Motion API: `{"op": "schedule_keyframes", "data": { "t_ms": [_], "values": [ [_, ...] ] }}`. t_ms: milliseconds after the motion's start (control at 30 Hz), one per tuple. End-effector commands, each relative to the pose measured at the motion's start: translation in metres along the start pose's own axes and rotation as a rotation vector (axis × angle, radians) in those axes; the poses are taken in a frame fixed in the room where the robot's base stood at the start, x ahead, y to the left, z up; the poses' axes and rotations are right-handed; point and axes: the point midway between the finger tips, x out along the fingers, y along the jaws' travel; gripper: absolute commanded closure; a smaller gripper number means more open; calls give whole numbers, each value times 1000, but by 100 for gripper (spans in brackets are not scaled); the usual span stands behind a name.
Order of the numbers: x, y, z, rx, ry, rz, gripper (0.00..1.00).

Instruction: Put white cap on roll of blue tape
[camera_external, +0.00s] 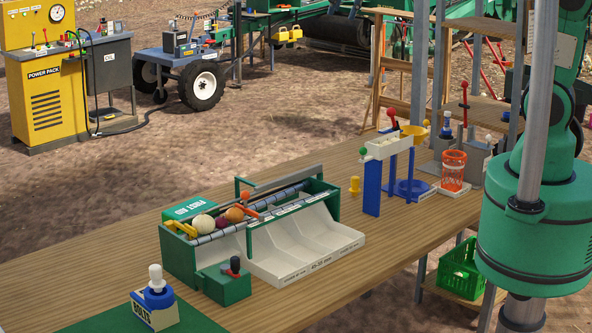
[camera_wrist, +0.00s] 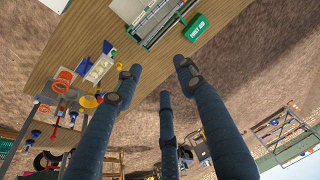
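A small white rounded piece (camera_external: 155,277), the likeliest white cap, stands upright above a blue ring (camera_external: 159,297) at the table's front left. The ring looks like the roll of blue tape, but I cannot tell for certain. Both are on a small labelled box, and whether the white piece is separate from the box is unclear. Neither can be made out in the wrist view. My gripper (camera_wrist: 160,82) is open, with its fingers spread and nothing between them. It is high above the scene in the wrist view and out of the external view, where only my arm shows.
A green sorting box (camera_external: 180,262) with white trays (camera_external: 305,250) fills the table's middle. A green first-aid box (camera_external: 190,208) sits behind it. A blue stand (camera_external: 371,187) and an orange mesh cup (camera_external: 453,171) stand farther right. The wooden tabletop (camera_external: 70,290) is clear at left.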

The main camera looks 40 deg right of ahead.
Motion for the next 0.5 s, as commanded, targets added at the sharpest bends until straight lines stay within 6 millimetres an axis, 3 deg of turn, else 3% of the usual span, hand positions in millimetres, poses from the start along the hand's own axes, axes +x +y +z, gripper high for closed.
{"op": "schedule_keyframes", "data": {
  "t_ms": [200,500],
  "values": [
    [-26,53,38,-1,44,12,60],
    [-48,112,98,-9,100,36,60]
  ]
}}
